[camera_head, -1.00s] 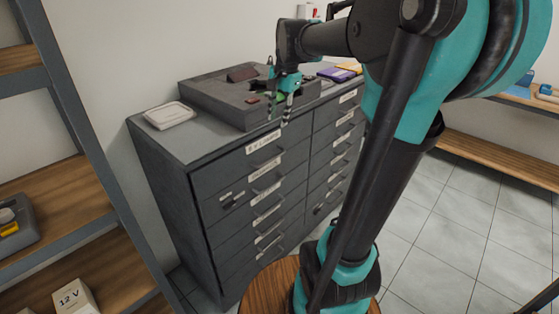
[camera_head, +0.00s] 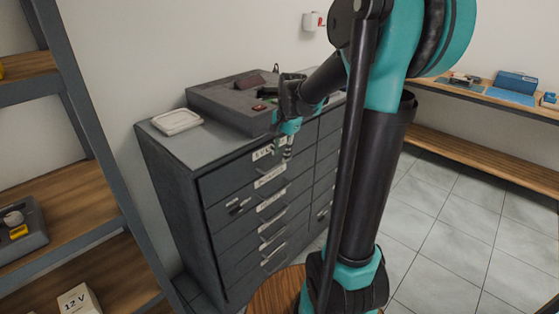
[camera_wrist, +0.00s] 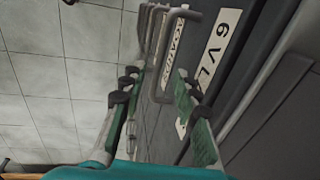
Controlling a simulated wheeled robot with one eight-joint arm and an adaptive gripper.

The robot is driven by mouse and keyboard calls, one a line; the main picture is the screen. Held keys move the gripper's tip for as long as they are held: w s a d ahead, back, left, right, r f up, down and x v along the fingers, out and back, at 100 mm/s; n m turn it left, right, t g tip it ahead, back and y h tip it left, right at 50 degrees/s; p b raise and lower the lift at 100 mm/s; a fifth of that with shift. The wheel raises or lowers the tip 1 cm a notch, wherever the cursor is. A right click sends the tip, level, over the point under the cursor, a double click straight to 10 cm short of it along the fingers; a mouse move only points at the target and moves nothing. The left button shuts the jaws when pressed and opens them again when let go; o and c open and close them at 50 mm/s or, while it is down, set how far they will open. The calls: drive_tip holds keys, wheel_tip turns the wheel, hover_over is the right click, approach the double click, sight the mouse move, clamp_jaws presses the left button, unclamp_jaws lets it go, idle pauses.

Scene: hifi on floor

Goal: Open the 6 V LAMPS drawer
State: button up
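The 6 V LAMPS drawer is the top left drawer (camera_head: 226,180) of a dark grey cabinet. Its white label (camera_head: 261,154) is partly covered by my gripper in the head view. In the wrist view the label (camera_wrist: 216,48) reads "6 V LA" before it is cut off, and a grey bar handle (camera_wrist: 184,14) lies beside it. My gripper (camera_head: 281,154) is in front of the upper drawers, pointing down. In the wrist view my gripper (camera_wrist: 157,78) has its fingers apart with nothing clearly between them. Contact with the handle cannot be told. The drawer looks shut.
Several other labelled drawers (camera_head: 262,228) with bar handles are below and to the right. A grey tray (camera_head: 215,98) and a white dish (camera_head: 177,122) sit on the cabinet. Shelves (camera_head: 75,205) stand at the left. Tiled floor (camera_head: 450,215) is open at the right.

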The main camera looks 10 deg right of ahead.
sight(279, 165)
drive_tip(key=shift+w+a+f, duration=0.1)
drive_tip(key=shift+w+f, duration=0.05)
drive_tip(key=shift+f, duration=0.8)
drive_tip(key=shift+w+a+f, duration=0.1)
drive_tip(key=shift+f, duration=0.8)
clamp_jaws()
